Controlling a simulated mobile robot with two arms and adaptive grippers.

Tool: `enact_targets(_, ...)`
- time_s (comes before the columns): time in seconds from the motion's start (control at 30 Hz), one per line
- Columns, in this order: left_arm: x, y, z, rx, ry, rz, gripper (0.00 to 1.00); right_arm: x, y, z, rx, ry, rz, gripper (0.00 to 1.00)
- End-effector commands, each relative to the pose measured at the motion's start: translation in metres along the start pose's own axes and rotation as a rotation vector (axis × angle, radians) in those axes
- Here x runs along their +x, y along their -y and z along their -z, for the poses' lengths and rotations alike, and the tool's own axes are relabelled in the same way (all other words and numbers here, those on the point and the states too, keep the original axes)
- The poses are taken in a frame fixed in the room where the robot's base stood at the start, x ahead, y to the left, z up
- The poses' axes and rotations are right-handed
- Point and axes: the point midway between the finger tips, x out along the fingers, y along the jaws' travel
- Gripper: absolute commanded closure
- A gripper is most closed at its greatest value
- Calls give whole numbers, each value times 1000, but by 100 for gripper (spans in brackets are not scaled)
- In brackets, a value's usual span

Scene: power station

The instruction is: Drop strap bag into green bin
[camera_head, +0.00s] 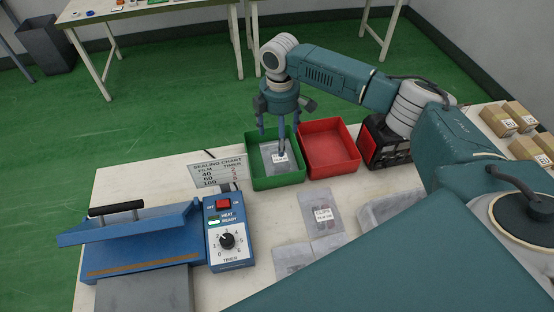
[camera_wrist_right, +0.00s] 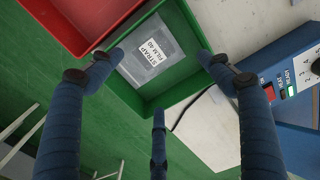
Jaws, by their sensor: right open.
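The strap bag (camera_wrist_right: 151,52), a clear bag with a white label reading "STRAP FILM 40", lies in the green bin (camera_head: 278,183). In the head view the bag (camera_head: 268,160) shows inside the bin's walls, partly behind a finger. The bin (camera_wrist_right: 190,85) also shows in the right wrist view. My right gripper (camera_head: 272,145) points down over the green bin. Its three fingers are spread and empty, with the bag apart from them in the right wrist view. My left gripper is not in view.
A red bin (camera_head: 330,150) stands right of the green bin, beside a black and red box (camera_head: 384,143). A blue sealer (camera_head: 130,240) with a timer box (camera_head: 229,235) and a sealing chart (camera_head: 217,173) are at left. More bags (camera_head: 323,219) lie in front. Cartons (camera_head: 509,119) stand at right.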

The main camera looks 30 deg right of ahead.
Motion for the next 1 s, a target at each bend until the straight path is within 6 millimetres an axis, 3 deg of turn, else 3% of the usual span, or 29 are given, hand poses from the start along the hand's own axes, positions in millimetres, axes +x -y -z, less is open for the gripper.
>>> enact_targets(0.17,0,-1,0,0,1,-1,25,-20,-1,1,0,-3,-4,22)
enact_targets(0.6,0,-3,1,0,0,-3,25,-105,-1,1,0,-2,-3,22)
enact_targets(0.8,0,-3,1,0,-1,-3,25,-119,0,0,0,-1,-1,22)
enact_targets(1.0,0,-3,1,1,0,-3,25,-120,0,0,0,-1,-1,22)
